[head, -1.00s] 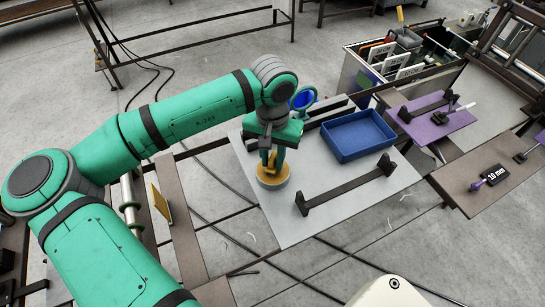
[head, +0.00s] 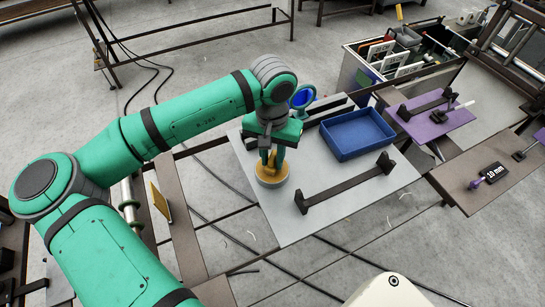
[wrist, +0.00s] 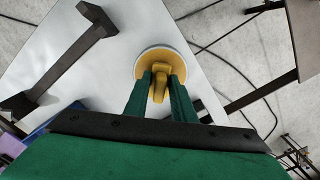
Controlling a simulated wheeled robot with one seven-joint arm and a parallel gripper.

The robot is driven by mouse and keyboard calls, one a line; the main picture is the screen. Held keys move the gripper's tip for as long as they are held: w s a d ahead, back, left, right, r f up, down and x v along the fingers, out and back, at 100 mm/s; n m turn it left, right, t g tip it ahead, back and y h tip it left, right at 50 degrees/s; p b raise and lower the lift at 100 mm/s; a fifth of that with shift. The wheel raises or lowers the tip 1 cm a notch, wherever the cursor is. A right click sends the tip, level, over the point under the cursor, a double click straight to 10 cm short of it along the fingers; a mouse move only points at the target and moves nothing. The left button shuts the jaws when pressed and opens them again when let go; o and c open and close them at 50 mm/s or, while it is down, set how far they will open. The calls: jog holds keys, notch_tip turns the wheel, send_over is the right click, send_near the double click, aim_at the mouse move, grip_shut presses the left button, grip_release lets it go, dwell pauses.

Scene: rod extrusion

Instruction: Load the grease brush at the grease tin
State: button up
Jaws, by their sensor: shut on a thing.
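The grease tin (head: 272,183) is a low round tin with a pale rim and ochre grease, standing on the grey board. It also shows in the wrist view (wrist: 143,63). The grease brush (wrist: 160,84) is ochre-yellow, close in colour to the grease, with its handle between my fingers. My gripper (head: 271,157) points down over the tin, shut on the brush; its green fingers also show in the wrist view (wrist: 159,88). The brush's lower end is over or in the tin; I cannot tell how deep it sits.
A blue tray (head: 357,135) and a dark bar on two feet (head: 345,190) stand on the grey board (head: 290,228) right of the tin. A blue round-headed thing (head: 302,98) stands behind my gripper. A purple plate (head: 436,118) lies farther right. The board's front part is clear.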

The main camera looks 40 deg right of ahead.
aim_at(272, 156)
dwell(0.3)
jog(key=shift+r, duration=3.45)
